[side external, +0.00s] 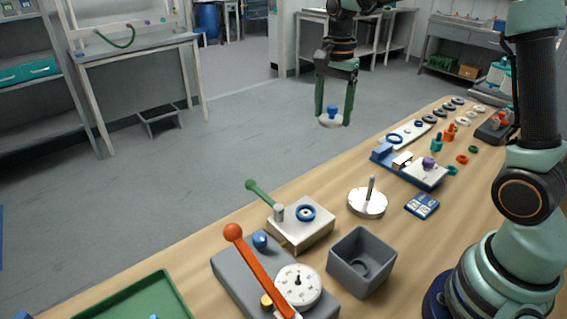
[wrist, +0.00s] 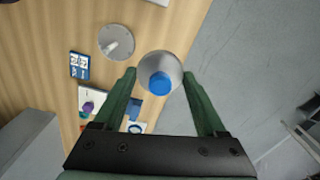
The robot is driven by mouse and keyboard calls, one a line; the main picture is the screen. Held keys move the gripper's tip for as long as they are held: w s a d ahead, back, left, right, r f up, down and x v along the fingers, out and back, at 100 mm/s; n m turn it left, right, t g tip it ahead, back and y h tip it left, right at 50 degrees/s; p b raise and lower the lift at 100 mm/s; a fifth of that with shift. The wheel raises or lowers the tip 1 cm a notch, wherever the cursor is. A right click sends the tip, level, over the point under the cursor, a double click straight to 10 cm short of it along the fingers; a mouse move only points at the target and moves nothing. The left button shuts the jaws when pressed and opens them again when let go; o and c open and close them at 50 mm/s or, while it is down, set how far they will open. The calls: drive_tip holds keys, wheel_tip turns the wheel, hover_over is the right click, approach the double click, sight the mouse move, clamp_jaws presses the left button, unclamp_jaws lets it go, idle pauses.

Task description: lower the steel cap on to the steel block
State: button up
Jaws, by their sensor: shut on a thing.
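My gripper (side external: 334,117) is raised in the air beyond the far edge of the table, shut on the steel cap (side external: 329,123). The cap is a pale disc with a blue knob on top, and it looks about level. In the wrist view the cap (wrist: 165,62) sits between the green fingers of my gripper (wrist: 160,75). The steel block (side external: 288,236) stands on the table, lower and nearer in the side view, well apart from the cap. I cannot make out the block in the wrist view.
A round base with an upright pin (side external: 367,203) stands right of the block. A grey open bin (side external: 377,248) and a grey unit with an orange lever (side external: 258,268) stand close in front. A blue card (side external: 422,206) and a blue fixture (side external: 384,152) lie farther right.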

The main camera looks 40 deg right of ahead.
drive_tip(key=s+a+f+n, duration=0.1)
drive_tip(key=s+a+f, duration=0.1)
drive_tip(key=a+f, duration=0.1)
drive_tip(key=s+a+f+n, duration=0.1)
drive_tip(key=s+a+f, duration=0.1)
drive_tip(key=a, duration=0.3)
drive_tip(key=s+a+f+n, duration=0.1)
drive_tip(key=s+a+f, duration=0.1)
drive_tip(key=a+f, duration=0.2)
drive_tip(key=shift+a+f+n, duration=0.35)
drive_tip(key=shift+f+n, duration=0.05)
drive_tip(key=shift+f, duration=2.6)
drive_tip(key=o, duration=1.5)
drive_tip(key=shift+r, duration=0.15)
wheel_tip(320, 180, up, 12)
